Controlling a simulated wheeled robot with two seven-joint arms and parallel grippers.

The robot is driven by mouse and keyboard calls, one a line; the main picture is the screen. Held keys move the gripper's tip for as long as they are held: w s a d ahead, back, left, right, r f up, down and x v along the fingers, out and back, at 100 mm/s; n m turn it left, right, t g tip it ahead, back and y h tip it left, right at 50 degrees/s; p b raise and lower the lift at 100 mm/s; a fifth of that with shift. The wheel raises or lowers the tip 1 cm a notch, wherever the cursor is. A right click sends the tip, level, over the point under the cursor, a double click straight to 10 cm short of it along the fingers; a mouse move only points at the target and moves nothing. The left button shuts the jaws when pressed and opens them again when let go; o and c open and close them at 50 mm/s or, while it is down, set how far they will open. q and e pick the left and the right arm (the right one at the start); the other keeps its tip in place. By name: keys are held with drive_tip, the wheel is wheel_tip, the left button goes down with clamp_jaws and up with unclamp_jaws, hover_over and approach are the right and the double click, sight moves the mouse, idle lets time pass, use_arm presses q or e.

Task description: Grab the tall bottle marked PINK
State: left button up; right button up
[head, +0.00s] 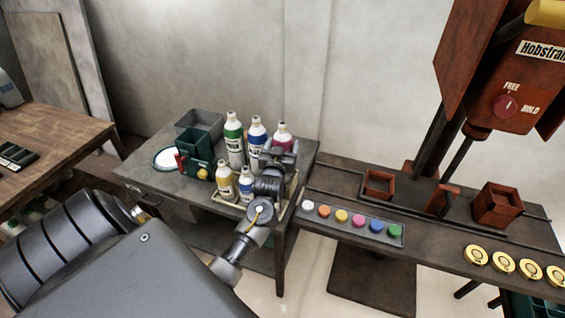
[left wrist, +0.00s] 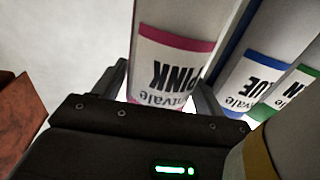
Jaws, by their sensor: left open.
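The tall bottle marked PINK (head: 283,133) stands in the back right of a group of bottles on the dark table, partly hidden behind my gripper. In the left wrist view the bottle (left wrist: 176,50) shows its pink-edged label, upside down, between the two fingers. My left gripper (head: 281,156) is open at the bottle, with one finger on each side of it; I cannot tell whether either finger touches it. It also shows in the left wrist view (left wrist: 160,100). My right gripper is not in view.
A blue-labelled bottle (head: 256,137) and a green-labelled bottle (head: 234,141) stand left of it. A yellow-labelled bottle (head: 225,181) and a smaller blue-labelled one (head: 245,183) stand in front. A dark green container (head: 197,150) is farther left.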

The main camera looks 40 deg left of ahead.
use_arm(q)
drive_tip(key=shift+c, duration=0.4)
drive_tip(key=c, duration=1.4)
drive_tip(key=shift+r, duration=0.1)
clamp_jaws()
